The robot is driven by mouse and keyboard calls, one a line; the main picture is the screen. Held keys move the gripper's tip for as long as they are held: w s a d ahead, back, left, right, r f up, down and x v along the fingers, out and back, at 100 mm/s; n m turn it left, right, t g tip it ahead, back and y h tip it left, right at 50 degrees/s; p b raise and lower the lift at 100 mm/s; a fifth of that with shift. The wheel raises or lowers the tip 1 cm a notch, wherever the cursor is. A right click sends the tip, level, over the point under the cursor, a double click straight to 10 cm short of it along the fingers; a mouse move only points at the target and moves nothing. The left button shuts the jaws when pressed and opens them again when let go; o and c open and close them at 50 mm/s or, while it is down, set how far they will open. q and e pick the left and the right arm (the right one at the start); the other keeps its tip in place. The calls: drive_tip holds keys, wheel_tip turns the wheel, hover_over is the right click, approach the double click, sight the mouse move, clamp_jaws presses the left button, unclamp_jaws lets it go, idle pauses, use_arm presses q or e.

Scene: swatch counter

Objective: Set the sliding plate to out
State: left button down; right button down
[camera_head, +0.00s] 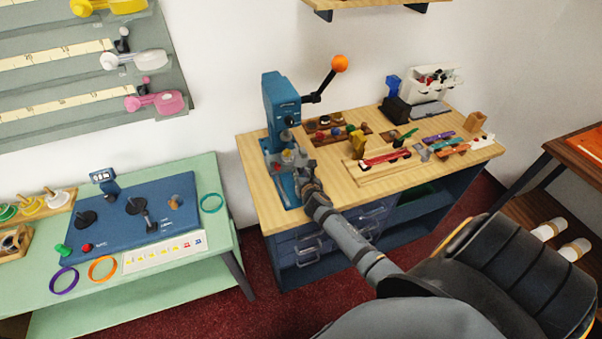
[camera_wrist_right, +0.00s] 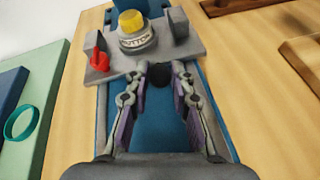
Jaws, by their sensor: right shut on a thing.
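The sliding plate (camera_wrist_right: 98,72) is a grey plate on the blue base (camera_wrist_right: 158,128) of the press. It carries a round piece with a yellow top (camera_wrist_right: 132,22), a red piece (camera_wrist_right: 97,55) and a grey block (camera_wrist_right: 178,22). In the head view the plate (camera_head: 291,159) sits low in front of the blue press column (camera_head: 279,100). My right gripper (camera_wrist_right: 161,75) is shut on a dark round knob (camera_wrist_right: 160,77) at the plate's near edge. In the head view my right gripper (camera_head: 304,176) reaches the plate from the front. My left gripper is not in view.
The press has a lever with an orange ball (camera_head: 340,63) at upper right. Wooden trays with small parts (camera_head: 335,129) stand right of it on the wooden counter (camera_head: 260,182). A green table with a blue panel (camera_head: 120,241) stands at left.

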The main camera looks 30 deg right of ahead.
drive_tip(key=shift+s, duration=0.25)
drive_tip(key=s+a, duration=0.1)
drive_tip(key=s, duration=0.2)
drive_tip(key=s+a+p, duration=0.1)
drive_tip(key=s, duration=0.3)
drive_tip(key=s+a+p, duration=0.1)
drive_tip(key=s, duration=0.3)
drive_tip(key=shift+s, duration=0.15)
drive_tip(key=shift+d+f, duration=0.1)
drive_tip(key=shift+s+f, duration=0.1)
drive_tip(key=c, duration=1.5)
unclamp_jaws()
drive_tip(key=shift+c, duration=0.2)
drive_tip(key=o, duration=0.4)
drive_tip(key=shift+s+r, duration=0.1)
drive_tip(key=shift+r, duration=0.1)
drive_tip(key=v, duration=1.2)
